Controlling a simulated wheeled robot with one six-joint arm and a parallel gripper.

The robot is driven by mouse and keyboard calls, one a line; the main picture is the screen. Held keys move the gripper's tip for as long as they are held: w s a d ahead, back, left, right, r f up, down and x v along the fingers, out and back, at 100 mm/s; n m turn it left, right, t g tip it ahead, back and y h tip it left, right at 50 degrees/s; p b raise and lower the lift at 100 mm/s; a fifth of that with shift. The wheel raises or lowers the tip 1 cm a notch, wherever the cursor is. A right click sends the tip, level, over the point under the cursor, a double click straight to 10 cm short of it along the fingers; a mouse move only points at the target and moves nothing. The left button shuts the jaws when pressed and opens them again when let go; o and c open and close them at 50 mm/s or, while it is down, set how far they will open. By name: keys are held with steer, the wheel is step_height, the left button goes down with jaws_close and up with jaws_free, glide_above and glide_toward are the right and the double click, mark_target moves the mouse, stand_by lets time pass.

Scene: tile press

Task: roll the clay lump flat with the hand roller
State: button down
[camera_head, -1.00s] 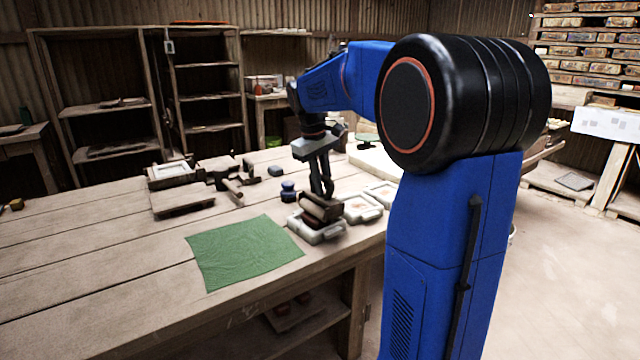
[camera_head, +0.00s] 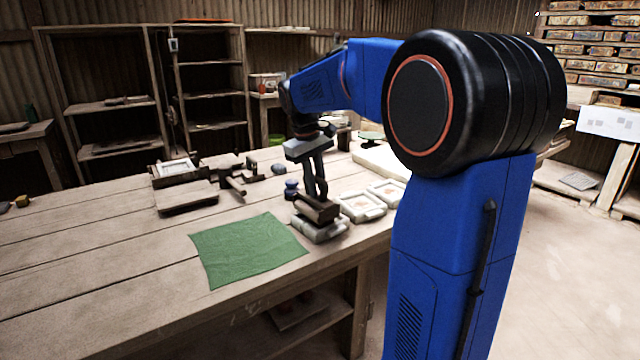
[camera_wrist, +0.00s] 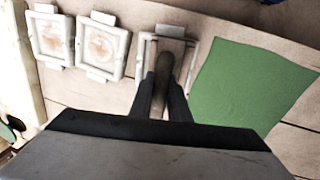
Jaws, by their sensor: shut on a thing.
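My gripper (camera_head: 316,192) is shut on the brown hand roller (camera_head: 315,210) above a white-edged tile frame (camera_head: 325,236) near the table's front right edge. The wrist view shows my gripper (camera_wrist: 161,100) closed around the roller's dark handle (camera_wrist: 162,72), with the same frame (camera_wrist: 142,62) beyond it. The roller is at or just over the frame; I cannot tell whether it touches. No clay lump can be made out for certain; the roller and fingers cover much of the frame.
Two more white frames with reddish insides (camera_head: 362,207) (camera_head: 386,192) stand to the right. A green cloth (camera_head: 248,250) lies to the left. A small blue pot (camera_head: 291,188) stands behind. A wooden board (camera_head: 187,197) and press-like tools lie farther left. The front left tabletop is clear.

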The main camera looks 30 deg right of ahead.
steer(key=shift+s+a+f, duration=0.1)
steer(key=shift+a+f, duration=0.05)
steer(key=shift+a, duration=0.05)
steer(key=shift+w+d+r, duration=0.1)
steer(key=shift+d, duration=0.45)
steer(key=shift+w+d+r, duration=0.1)
steer(key=shift+d, duration=0.4)
steer(key=shift+d, duration=0.1)
